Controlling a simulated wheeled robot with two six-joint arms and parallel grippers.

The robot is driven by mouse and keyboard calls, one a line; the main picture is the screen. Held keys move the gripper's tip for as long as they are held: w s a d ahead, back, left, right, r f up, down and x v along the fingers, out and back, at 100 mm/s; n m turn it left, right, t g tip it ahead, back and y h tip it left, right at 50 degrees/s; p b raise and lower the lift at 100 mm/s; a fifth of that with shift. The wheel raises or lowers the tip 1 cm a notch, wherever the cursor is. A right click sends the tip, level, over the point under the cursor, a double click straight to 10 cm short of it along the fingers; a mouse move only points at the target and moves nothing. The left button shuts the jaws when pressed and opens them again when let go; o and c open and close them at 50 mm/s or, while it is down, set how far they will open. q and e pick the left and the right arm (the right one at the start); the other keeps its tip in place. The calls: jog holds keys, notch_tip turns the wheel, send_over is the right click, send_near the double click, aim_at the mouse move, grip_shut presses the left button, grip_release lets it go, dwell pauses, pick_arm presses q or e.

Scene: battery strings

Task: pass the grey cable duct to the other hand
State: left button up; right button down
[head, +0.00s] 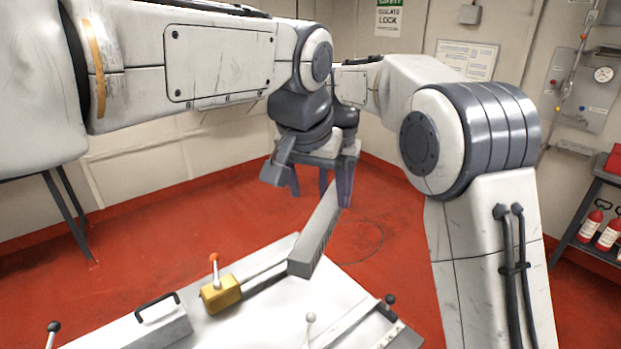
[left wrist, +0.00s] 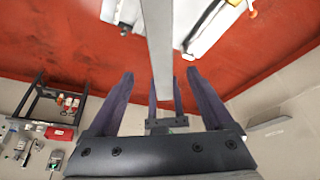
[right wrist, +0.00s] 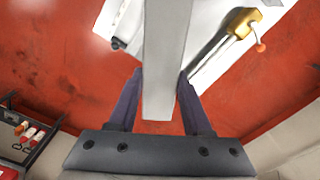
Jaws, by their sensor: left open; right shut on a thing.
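The grey cable duct (head: 316,238) is a long straight bar. It slants in the air above the white bench, its near end low and its far end up at my grippers. In the right wrist view, my right gripper (right wrist: 160,75) is shut on the duct (right wrist: 165,60) near one end, a finger on each side. In the left wrist view, my left gripper (left wrist: 160,73) is open, its fingers spread wide on both sides of the duct (left wrist: 159,45) and apart from it. The right gripper's fingers also show between them. In the head view the grippers overlap, so the fingers are hard to tell apart.
A white bench (head: 265,325) lies below, with a yellow block (head: 221,295) bearing a red-tipped lever, a black handle (head: 157,308) and black knobs. The red floor (head: 150,225) is open behind it. A rack with red extinguishers (head: 590,227) stands at the right.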

aim_at(323, 219)
pick_arm(q)
jog(key=x, duration=1)
jog(key=shift+f, duration=0.25)
jog(key=shift+d, duration=0.1)
jog(key=c, duration=1.1)
grip_shut()
pick_arm(e)
jog(key=c, duration=0.8)
grip_release()
jog(key=o, duration=0.5)
jog(key=shift+o, duration=0.2)
